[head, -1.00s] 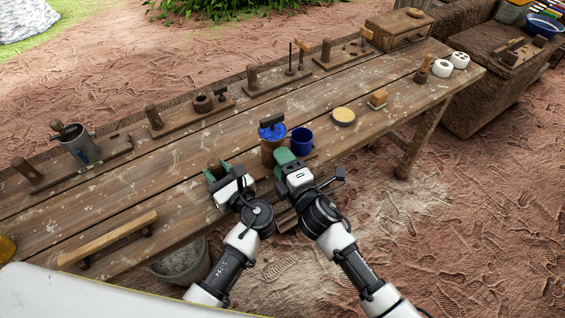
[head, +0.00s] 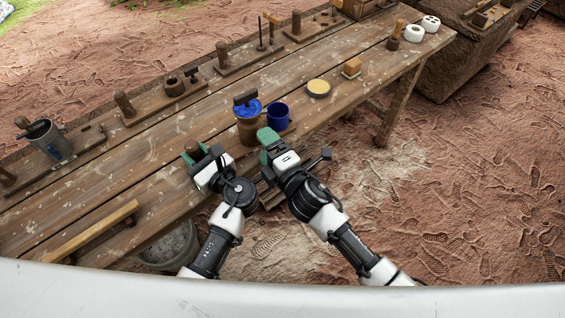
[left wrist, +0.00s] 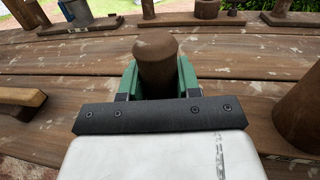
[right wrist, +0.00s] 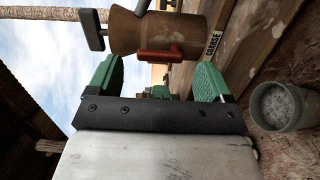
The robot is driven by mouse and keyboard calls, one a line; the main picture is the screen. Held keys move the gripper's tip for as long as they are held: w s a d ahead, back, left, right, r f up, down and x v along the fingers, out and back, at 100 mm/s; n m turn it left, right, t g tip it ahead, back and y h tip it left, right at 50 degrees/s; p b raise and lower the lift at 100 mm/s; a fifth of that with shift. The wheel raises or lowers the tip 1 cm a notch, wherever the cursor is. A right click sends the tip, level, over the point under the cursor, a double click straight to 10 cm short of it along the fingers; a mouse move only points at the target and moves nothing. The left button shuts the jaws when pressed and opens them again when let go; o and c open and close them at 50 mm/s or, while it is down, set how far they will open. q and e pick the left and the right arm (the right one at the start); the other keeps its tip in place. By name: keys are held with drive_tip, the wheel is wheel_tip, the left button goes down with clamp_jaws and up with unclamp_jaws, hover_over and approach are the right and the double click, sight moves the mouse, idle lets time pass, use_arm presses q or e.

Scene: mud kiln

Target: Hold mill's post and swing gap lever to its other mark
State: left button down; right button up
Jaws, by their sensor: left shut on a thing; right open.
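The mill (head: 249,129) stands near the table's front edge, a brown cylinder with blue stuff and a dark crank on top. Its upright wooden post (left wrist: 156,62) is between the green fingers of my left gripper (left wrist: 158,80), which is shut on it. In the right wrist view, the mill's body (right wrist: 145,28) appears sideways, with a red gap lever (right wrist: 160,55) low on its side and a "COARSE" label (right wrist: 213,45) beside it. My right gripper (right wrist: 158,80) is open, and the lever shows beyond the gap between its fingers. I cannot tell contact. No other mark is readable.
A blue mug (head: 278,116) stands close to the mill's right. A yellow-topped round dish (head: 319,88) and a small block (head: 351,68) lie farther right. A wooden bar (head: 92,231) lies at front left. A bucket (head: 172,247) stands below the table edge.

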drive_tip(key=v, duration=0.9)
drive_tip(key=shift+s, duration=0.15)
drive_tip(key=shift+d, duration=0.1)
use_arm(q)
drive_tip(key=c, duration=0.7)
unclamp_jaws()
use_arm(e)
wheel_tip(320, 180, up, 4)
drive_tip(key=shift+f, duration=0.1)
use_arm(q)
drive_tip(key=shift+s+d, duration=0.1)
drive_tip(key=v, duration=1.2)
